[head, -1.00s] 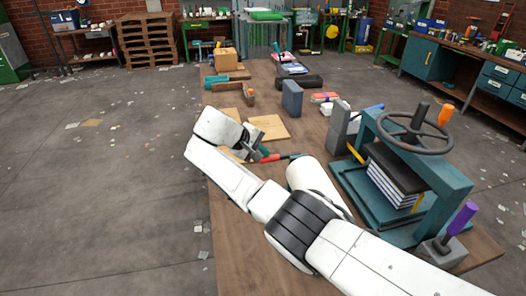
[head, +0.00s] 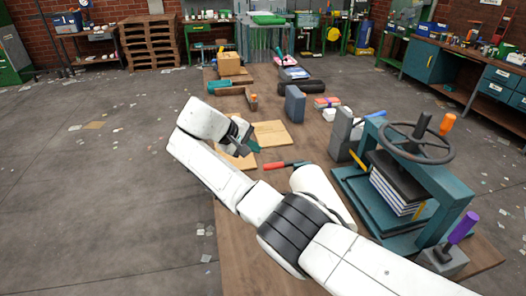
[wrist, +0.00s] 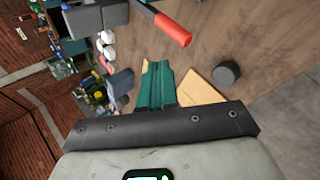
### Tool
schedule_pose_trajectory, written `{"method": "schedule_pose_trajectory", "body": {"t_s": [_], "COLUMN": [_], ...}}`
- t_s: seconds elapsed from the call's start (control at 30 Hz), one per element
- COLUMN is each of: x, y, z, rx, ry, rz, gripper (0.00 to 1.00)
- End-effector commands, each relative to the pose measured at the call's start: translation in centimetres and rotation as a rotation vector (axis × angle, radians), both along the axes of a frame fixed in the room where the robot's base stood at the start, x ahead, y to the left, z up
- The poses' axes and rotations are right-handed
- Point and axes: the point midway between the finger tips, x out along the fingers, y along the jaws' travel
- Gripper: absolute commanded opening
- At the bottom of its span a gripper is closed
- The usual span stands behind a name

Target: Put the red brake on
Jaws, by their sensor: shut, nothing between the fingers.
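The red brake handle (head: 275,165) is a red grip on a dark rod, lying roughly level across the wooden bench, left of the press. In the wrist view the red grip (wrist: 172,29) shows at the top, with its rod running up and left. My gripper (head: 254,147) is just above and left of the red grip's end, apart from it. Its teal fingers (wrist: 156,86) are together and empty. The rod's far end and its mount are partly hidden behind my arm in the head view.
A teal press (head: 458,190) with a handwheel (head: 407,140) stands on the right. Purple (head: 463,222), orange (head: 446,123), yellow (head: 358,159) and blue (head: 375,114) handles are around it. A wooden board (head: 271,133) lies behind my gripper.

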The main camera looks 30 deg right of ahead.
Motion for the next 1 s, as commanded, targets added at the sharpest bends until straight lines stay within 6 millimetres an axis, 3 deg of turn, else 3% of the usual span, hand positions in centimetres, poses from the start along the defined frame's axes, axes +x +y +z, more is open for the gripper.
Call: {"method": "schedule_pose_trajectory", "body": {"t_s": [0.1, 0.3, 1.0], "x": [0.0, -0.2, -0.2], "y": [2.1, 4.1, 4.5], "z": [0.9, 2.1, 2.4], "rx": [0.000, -0.001, -0.003], "ry": [-0.004, -0.003, -0.002], "rz": [0.004, 0.001, 0.000], "gripper": [0.00, 0.00, 0.00]}}
